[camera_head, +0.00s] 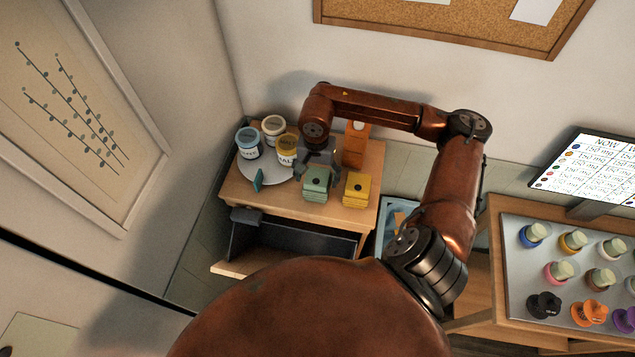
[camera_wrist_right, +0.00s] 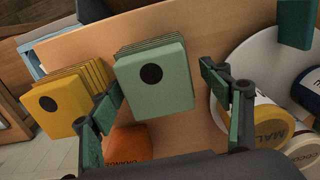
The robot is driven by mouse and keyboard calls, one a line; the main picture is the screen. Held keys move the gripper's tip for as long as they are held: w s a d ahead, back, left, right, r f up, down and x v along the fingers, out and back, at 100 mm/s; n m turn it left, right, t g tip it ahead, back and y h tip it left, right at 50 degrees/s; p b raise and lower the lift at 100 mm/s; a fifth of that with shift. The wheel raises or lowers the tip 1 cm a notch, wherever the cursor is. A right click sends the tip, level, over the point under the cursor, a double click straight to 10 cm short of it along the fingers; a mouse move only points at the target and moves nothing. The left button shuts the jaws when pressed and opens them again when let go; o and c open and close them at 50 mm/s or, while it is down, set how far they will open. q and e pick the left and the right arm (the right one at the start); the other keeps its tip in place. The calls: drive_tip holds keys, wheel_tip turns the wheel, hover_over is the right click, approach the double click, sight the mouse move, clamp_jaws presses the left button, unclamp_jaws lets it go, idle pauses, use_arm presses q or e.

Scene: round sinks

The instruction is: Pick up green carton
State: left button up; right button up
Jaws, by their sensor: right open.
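The green carton (camera_head: 317,184) is a pale green block with a black dot on top. It stands on a small wooden cabinet, and in the wrist view (camera_wrist_right: 156,82) layered green edges show behind its face. My right gripper (camera_head: 318,160) is just beyond it, partly covering its back side in the head view. In the wrist view the right gripper (camera_wrist_right: 160,92) is open, with one green-padded finger to each side of the carton's lower part. No grip on it is seen; whether the fingers touch it I cannot tell. My left gripper is not in view.
A yellow block (camera_head: 357,190) stands close beside the green one. An orange carton (camera_head: 355,144) is behind. A round white tray (camera_head: 266,172) holds several labelled jars, with a small dark teal piece (camera_head: 258,180) at its front. An open drawer (camera_head: 290,240) juts out below.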

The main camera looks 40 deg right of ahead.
wheel_tip(320, 180, down, 4)
drive_tip(key=shift+s+r+p, duration=0.15)
drive_tip(key=shift+p, duration=0.6)
drive_tip(key=shift+f, duration=0.5)
drive_tip(key=shift+c, duration=0.7)
drive_tip(key=c, duration=1.1)
